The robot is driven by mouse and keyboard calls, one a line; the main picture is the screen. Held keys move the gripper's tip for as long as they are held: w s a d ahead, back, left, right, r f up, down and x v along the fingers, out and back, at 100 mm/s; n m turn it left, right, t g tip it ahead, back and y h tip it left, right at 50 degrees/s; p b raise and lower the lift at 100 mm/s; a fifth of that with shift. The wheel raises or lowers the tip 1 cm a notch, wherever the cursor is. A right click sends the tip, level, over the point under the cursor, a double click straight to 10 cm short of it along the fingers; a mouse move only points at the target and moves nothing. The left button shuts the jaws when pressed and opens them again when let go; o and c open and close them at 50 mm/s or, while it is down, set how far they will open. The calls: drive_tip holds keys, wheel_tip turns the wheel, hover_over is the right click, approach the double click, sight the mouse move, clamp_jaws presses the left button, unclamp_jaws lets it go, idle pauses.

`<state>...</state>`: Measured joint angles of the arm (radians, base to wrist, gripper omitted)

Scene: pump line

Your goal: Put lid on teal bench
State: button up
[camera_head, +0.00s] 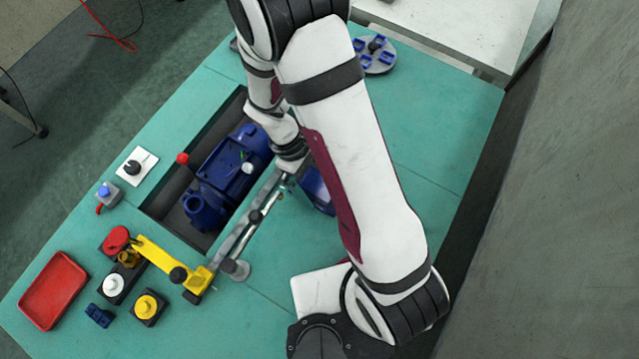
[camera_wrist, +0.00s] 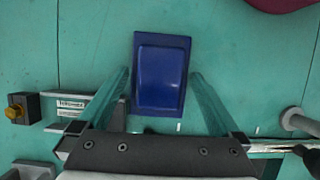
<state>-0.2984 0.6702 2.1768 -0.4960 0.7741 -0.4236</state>
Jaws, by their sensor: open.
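A blue rectangular lid (camera_wrist: 160,75) lies flat on the teal bench (camera_wrist: 240,45) in the wrist view. In the head view the lid (camera_head: 318,192) is partly hidden behind my arm. My gripper (camera_wrist: 160,73) is open, with one finger to each side of the lid and a gap to both its edges. I cannot tell the height of the fingers over the bench. The teal bench (camera_head: 440,130) also fills much of the head view. The blue pump body (camera_head: 235,165) sits in the dark recess left of my arm.
A metal rail (camera_head: 245,228) runs beside the recess, close to the lid. A yellow arm (camera_head: 165,258), red tray (camera_head: 53,290), yellow knob (camera_head: 147,306) and white knob (camera_head: 113,286) stand at lower left. A round grey fixture (camera_head: 376,56) stands at the back. Bench right of my arm is clear.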

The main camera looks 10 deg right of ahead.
drive_tip(key=shift+r, duration=0.1)
drive_tip(key=c, duration=1.5)
